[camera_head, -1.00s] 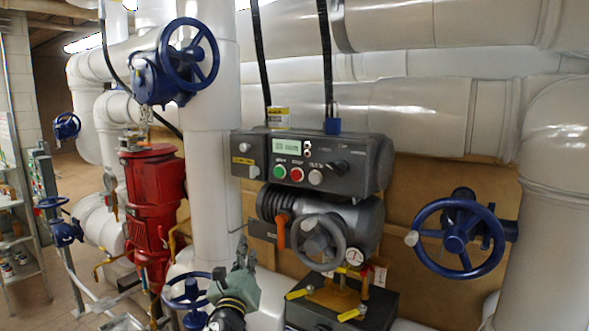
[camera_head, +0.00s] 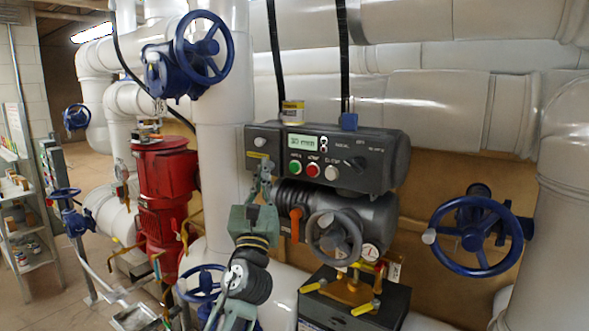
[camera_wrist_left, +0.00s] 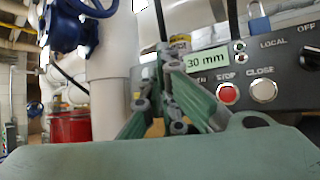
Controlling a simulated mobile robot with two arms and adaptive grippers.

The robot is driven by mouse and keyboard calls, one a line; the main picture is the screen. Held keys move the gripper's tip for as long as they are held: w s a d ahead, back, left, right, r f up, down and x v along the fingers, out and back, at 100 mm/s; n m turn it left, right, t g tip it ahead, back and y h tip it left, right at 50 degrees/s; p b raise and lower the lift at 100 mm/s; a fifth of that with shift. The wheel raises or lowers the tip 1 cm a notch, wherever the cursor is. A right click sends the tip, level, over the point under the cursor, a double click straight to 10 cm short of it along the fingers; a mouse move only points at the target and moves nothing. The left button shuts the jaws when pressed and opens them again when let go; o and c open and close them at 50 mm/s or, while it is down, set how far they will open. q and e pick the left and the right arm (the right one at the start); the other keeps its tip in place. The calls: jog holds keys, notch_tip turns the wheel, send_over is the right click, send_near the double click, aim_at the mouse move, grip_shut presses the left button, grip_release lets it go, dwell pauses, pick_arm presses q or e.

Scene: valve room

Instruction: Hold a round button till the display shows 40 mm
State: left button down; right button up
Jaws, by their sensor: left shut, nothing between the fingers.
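A dark grey control box (camera_head: 385,150) carries a small lit display (camera_head: 307,142). In the left wrist view the display (camera_wrist_left: 207,60) reads 30 mm. Below it sit a round green button (camera_head: 295,167), a red STOP button (camera_head: 313,170) and a white CLOSE button (camera_head: 331,173). The red (camera_wrist_left: 228,93) and white (camera_wrist_left: 263,90) buttons also show in the wrist view; my fingers hide the green one there. My left gripper (camera_head: 266,166) is shut and empty, its tips just left of the green button in the head view. Contact cannot be told. My right gripper is not in view.
A grey handwheel (camera_head: 335,236) and orange lever (camera_head: 296,224) are below the box. A blue handwheel (camera_head: 473,236) is at the right, another (camera_head: 203,47) at upper left. A red motor (camera_head: 163,195) stands left of my arm. A blue padlock (camera_head: 348,121) is on top.

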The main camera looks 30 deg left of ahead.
aim_at(295, 167)
pick_arm(q)
jog(key=w+b, duration=0.6)
jog(key=w, duration=0.2)
jog(key=shift+w+d, duration=0.35)
dwell(1.0)
jog(key=shift+w+b, duration=0.35)
jog(key=shift+w, duration=0.1)
